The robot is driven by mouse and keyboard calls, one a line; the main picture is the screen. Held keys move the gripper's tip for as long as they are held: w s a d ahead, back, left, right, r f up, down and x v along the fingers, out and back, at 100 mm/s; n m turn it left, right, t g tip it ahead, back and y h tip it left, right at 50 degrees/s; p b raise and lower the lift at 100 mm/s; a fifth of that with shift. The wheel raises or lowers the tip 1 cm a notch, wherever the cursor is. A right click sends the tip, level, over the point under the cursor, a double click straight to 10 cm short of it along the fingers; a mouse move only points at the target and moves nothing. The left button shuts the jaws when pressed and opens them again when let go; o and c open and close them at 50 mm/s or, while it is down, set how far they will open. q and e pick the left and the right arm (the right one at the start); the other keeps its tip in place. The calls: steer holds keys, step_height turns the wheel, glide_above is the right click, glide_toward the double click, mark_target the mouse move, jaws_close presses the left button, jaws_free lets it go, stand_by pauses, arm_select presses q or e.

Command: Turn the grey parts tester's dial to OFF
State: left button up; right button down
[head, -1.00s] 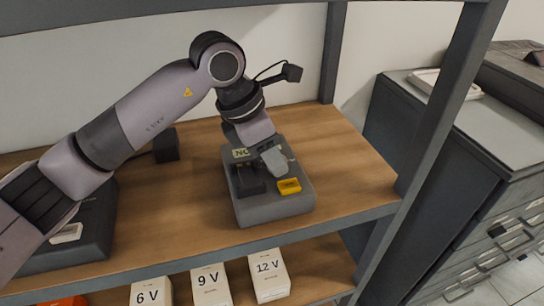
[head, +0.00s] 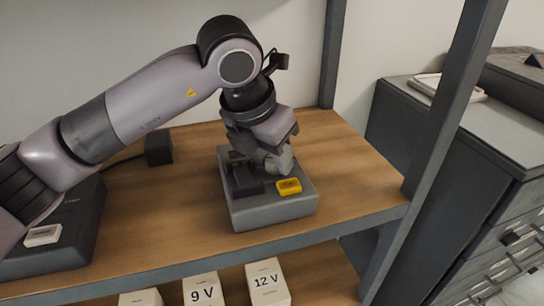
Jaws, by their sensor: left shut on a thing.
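The grey parts tester (head: 265,212) stands on the wooden shelf, with a yellow piece (head: 289,186) on the right part of its top. My left gripper (head: 266,172) is over the tester's top, pointing down, and is shut on the dial. The dial is hidden by the fingers and its pointer and markings cannot be read. The yellow piece lies just in front of and to the right of the fingers. My right gripper is not in view.
A dark device (head: 65,240) with a white piece on it stands at the left of the shelf (head: 340,175). A small black box (head: 158,147) is at the back. White boxes marked 9 V (head: 204,290) and 12 V (head: 268,282) stand below. A shelf post (head: 425,150) rises at the right.

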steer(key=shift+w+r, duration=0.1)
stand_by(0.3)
arm_select(q)
steer(key=o, duration=0.8)
steer(key=shift+c, duration=0.2)
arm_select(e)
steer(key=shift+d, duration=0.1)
arm_select(q)
steer(key=shift+a+r, duration=0.1)
steer(key=shift+r, duration=0.15)
steer(key=v, duration=0.4)
steer(key=shift+r, duration=0.2)
steer(key=s+a+b, duration=0.2)
steer(key=s+a, duration=0.5)
steer(key=s, duration=0.3)
steer(key=shift+a, duration=0.15)
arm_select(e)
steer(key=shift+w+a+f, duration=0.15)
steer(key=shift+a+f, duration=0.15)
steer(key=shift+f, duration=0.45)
